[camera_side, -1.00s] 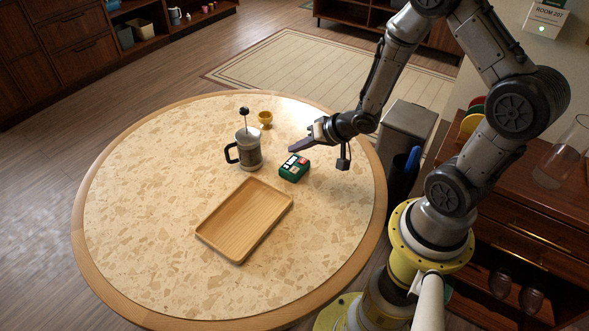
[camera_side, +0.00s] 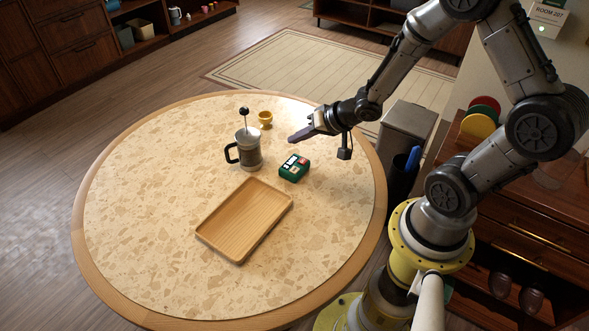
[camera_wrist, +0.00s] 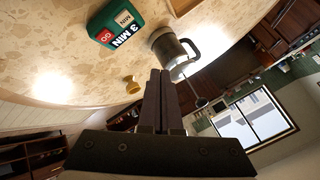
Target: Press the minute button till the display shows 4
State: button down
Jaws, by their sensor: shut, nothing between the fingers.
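The green timer (camera_side: 294,168) lies on the round table, right of the coffee press. In the wrist view the timer (camera_wrist: 107,20) shows at the top, turned on its side. Its white display (camera_wrist: 126,33) reads "3 MIN". Beside the display are a red GO button (camera_wrist: 104,36) and a pale button marked MIN (camera_wrist: 124,18). My gripper (camera_side: 293,139) is above the table, just behind the timer in the side view and apart from it. In the wrist view my gripper (camera_wrist: 160,73) has its fingers together, with nothing between them.
A coffee press (camera_side: 249,150) with a raised plunger stands left of the timer. A small yellow egg cup (camera_side: 265,119) stands behind it. A wooden tray (camera_side: 207,238) lies in front. The table's left side (camera_side: 140,190) is clear.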

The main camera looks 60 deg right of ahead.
aim_at(298, 173)
jog(key=shift+f, duration=4.1)
jog(key=shift+f, duration=0.15)
jog(key=shift+f, duration=0.25)
jog(key=shift+f, duration=0.4)
jog(key=shift+r, duration=0.8)
jog(key=shift+r, duration=2.5)
